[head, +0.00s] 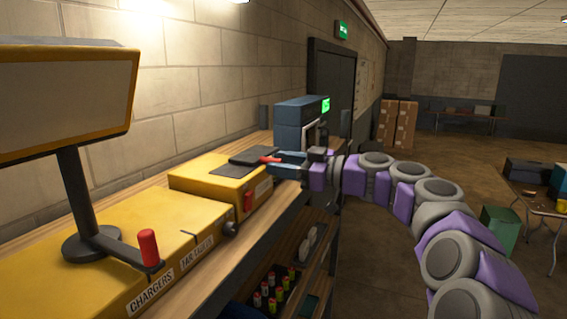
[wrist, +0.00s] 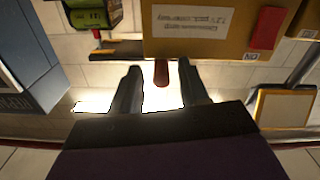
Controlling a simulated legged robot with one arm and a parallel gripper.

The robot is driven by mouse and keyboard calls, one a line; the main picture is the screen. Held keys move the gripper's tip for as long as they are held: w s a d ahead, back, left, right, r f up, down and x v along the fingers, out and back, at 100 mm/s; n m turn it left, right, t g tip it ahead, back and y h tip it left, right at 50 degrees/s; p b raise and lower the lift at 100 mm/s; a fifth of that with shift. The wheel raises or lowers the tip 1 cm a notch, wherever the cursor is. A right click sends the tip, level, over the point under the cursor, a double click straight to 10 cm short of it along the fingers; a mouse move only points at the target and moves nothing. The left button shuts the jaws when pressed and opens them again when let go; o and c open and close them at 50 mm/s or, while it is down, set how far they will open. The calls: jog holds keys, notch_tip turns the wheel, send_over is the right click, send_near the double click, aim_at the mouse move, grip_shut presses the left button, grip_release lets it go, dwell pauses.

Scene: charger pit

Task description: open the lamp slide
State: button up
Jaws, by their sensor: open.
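The yellow lamp box (head: 222,180) sits on the wooden bench with a dark flat plate (head: 250,156) on top, which looks like the slide. A red handle (head: 270,159) sticks out from the plate toward my gripper (head: 282,160). In the wrist view, which looks upside down, the red handle (wrist: 161,72) stands between the fingertips of my gripper (wrist: 159,74). The fingers are open, with a gap on each side of the handle. The box's labelled front (wrist: 215,25) lies just beyond. Whether the plate is partly drawn out is unclear.
A red switch (head: 248,201) is on the box front. A long yellow charger box (head: 130,255) with a red-knobbed lever (head: 148,247) and a hooded stand (head: 75,190) is nearer. A blue unit (head: 300,122) stands behind my gripper. Batteries (head: 275,290) fill a lower shelf.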

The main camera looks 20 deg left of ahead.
grip_shut()
dwell(0.3)
dwell(0.3)
